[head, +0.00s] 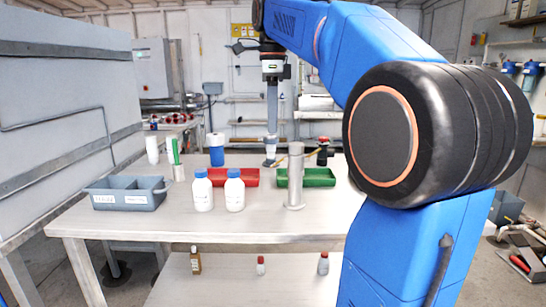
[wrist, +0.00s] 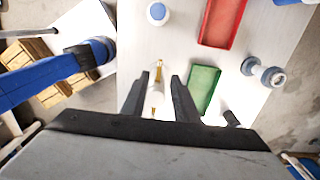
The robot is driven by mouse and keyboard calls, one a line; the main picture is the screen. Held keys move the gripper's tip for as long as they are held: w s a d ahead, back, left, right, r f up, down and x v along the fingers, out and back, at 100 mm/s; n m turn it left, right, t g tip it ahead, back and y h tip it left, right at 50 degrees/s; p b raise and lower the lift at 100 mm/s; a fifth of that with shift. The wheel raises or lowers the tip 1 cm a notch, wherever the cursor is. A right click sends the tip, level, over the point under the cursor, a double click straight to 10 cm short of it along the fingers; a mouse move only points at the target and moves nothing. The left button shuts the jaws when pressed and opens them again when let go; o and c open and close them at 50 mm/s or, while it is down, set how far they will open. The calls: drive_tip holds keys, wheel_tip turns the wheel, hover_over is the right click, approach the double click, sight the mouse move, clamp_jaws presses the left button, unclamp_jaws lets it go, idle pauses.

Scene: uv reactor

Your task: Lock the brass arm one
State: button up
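A slim brass arm (wrist: 157,72) shows in the wrist view between my gripper's two dark fingers, over a pale metal post. In the head view the brass arm (head: 281,160) is small, near the upper part of the upright steel post (head: 295,180) and reaching left. My gripper (wrist: 160,75) is open, with the fingers apart on either side of the brass arm and a gap showing at each side. I cannot tell how far above it the fingertips are.
A green tray (head: 320,178) and a red tray (head: 243,176) lie behind the post. Two white bottles (head: 203,193) with blue caps stand to its left. A grey bin (head: 125,195) sits at the table's left. The table front (head: 180,228) is clear.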

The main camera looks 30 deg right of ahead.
sight(277, 163)
wheel_tip(277, 163, down, 10)
drive_tip(key=shift+f, duration=0.1)
idle(0.4)
clamp_jaws()
